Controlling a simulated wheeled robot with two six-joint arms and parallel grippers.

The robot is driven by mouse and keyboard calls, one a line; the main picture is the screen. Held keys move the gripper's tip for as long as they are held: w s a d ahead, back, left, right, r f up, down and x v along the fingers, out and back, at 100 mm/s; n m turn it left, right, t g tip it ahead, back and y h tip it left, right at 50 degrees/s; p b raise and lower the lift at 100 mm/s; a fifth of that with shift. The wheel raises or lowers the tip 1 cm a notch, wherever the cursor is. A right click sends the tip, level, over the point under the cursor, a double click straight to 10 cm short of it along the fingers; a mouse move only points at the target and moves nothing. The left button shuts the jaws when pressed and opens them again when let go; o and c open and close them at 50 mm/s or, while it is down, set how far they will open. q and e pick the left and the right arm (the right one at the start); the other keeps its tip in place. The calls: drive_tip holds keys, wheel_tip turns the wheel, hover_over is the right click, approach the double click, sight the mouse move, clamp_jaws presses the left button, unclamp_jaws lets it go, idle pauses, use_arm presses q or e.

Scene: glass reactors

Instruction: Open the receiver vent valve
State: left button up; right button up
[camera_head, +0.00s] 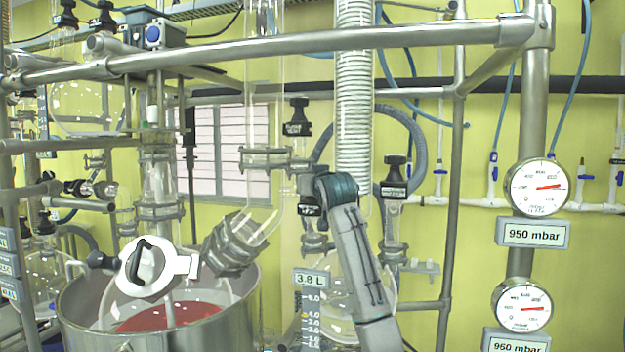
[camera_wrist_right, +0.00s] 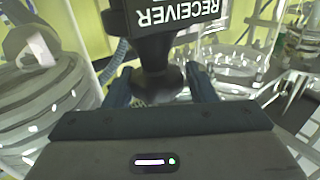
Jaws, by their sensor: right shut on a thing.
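The receiver vent valve has a black knob (camera_wrist_right: 153,82) and a black tag with upside-down white letters reading RECEIVER (camera_wrist_right: 175,14) in the right wrist view. My right gripper (camera_wrist_right: 163,90) is shut on this knob, one dark finger on each side. In the head view my right arm rises from the bottom and its gripper (camera_head: 316,186) is at the black valve tag (camera_head: 308,209) above the receiver flask (camera_head: 345,305). The wrist hides most of the valve there, and I cannot tell how far the knob is turned. My left gripper is not in view.
A similar black-topped valve (camera_head: 396,172) stands to the right, and another (camera_head: 297,120) sits higher up. A ribbed white column (camera_head: 354,90) is just behind my wrist. A steel pot (camera_head: 90,315) is at lower left. Two round gauges (camera_head: 536,187) hang at right.

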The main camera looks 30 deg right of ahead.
drive_tip(key=shift+r, duration=0.2)
drive_tip(key=o, duration=0.6)
drive_tip(key=shift+o, duration=0.2)
drive_tip(key=h, duration=0.1)
drive_tip(key=m+g+h, duration=0.1)
drive_tip(key=m+h, duration=0.1)
drive_tip(key=shift+w+d+f+g+p, duration=0.25)
drive_tip(key=shift+w+d+g+p, duration=0.05)
drive_tip(key=shift+p, duration=0.05)
drive_tip(key=m+g+h, duration=0.3)
drive_tip(key=h, duration=0.1)
drive_tip(key=shift+s+a+r, duration=0.1)
drive_tip(key=shift+a, duration=0.15)
drive_tip(key=shift+d+m+g+h+p, duration=0.15)
drive_tip(key=shift+m+g+h+p, duration=0.2)
drive_tip(key=shift+m+g+h, duration=1.05)
drive_tip(key=shift+g, duration=0.3)
drive_tip(key=shift+c, duration=0.2)
